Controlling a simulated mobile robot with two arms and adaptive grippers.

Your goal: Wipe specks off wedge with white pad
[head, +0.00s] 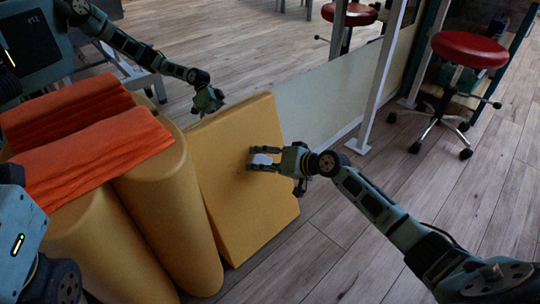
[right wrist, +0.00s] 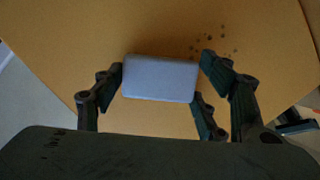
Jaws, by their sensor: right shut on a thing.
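The yellow wedge (head: 236,205) stands beside the yellow rolls, its broad face turned toward my right arm. My right gripper (head: 262,162) is shut on the white pad (head: 261,159) in front of the middle of that face. In the right wrist view, the pad (right wrist: 160,78) sits between the fingers over the wedge (right wrist: 90,35). Whether it touches the face is hard to tell. Several dark specks (right wrist: 222,40) lie on the wedge just above and right of the pad. My left gripper (head: 208,101) hangs near the wedge's upper left edge; its finger opening is unclear.
Folded orange towels (head: 95,155) lie on the yellow rolls (head: 170,200) at the left. A pale low panel (head: 325,95) with a white post (head: 382,80) stands behind the wedge. A red stool (head: 468,52) is at the right.

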